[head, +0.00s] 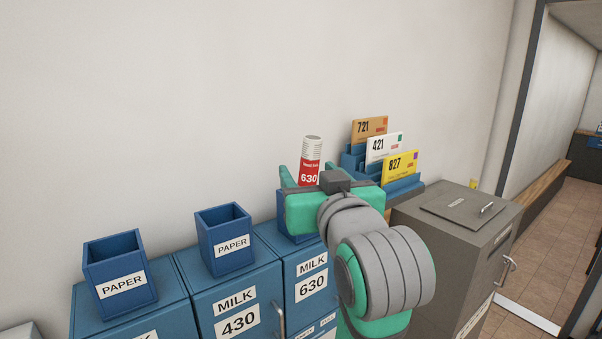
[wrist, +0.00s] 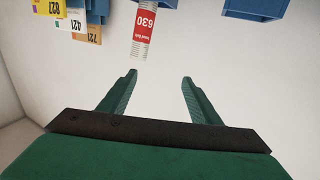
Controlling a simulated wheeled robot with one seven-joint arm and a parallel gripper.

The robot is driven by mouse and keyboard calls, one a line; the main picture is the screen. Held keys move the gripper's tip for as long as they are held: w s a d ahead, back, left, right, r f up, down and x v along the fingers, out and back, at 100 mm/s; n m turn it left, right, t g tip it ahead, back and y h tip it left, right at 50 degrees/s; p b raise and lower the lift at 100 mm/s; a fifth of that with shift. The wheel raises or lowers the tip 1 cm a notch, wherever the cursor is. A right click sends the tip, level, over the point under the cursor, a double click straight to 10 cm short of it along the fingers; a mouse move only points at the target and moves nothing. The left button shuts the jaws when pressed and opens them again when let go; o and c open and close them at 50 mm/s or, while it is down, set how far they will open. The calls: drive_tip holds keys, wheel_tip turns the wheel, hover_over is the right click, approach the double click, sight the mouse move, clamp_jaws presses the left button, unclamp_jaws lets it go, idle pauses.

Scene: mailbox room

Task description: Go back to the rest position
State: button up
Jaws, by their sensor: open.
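My gripper (wrist: 159,80) is open and empty in the wrist view, its two green fingers apart. In the head view my gripper (head: 302,178) is seen from behind, over the blue boxes, and its wrist hides part of what lies in front. A red and white rolled paper (head: 311,162) marked 630 stands upright just beyond the fingers. It also shows in the wrist view (wrist: 143,33), past the fingertips and apart from them. Its lower end in the head view is hidden by my gripper.
Blue paper bins (head: 121,277) stand on blue milk boxes (head: 236,302). A blue rack (head: 352,161) holds envelopes 721 (head: 369,127), 421 (head: 384,148) and 827 (head: 400,167). A grey cabinet (head: 452,250) stands to the right, with a doorway beyond. The wall is close behind.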

drive_tip(key=w+f+m+h, duration=0.1)
drive_tip(key=w+f+m, duration=0.15)
drive_tip(key=f, duration=1.75)
drive_tip(key=s+f+m+h, duration=0.1)
drive_tip(key=s+f, duration=0.2)
drive_tip(key=f, duration=0.7)
drive_tip(key=s+f+m+h, duration=0.1)
drive_tip(key=s+f, duration=0.1)
drive_tip(key=f, duration=0.7)
drive_tip(key=s+f+g+h, duration=0.1)
drive_tip(key=s+f+h, duration=0.1)
drive_tip(key=s+f, duration=1.4)
drive_tip(key=s+a+n+g, duration=0.1)
drive_tip(key=s, duration=2.2)
drive_tip(key=shift+s+a+f+n+y, duration=0.2)
drive_tip(key=shift+a+f+n+y, duration=0.05)
drive_tip(key=shift+f+n+y, duration=0.1)
drive_tip(key=shift+c, duration=0.4)
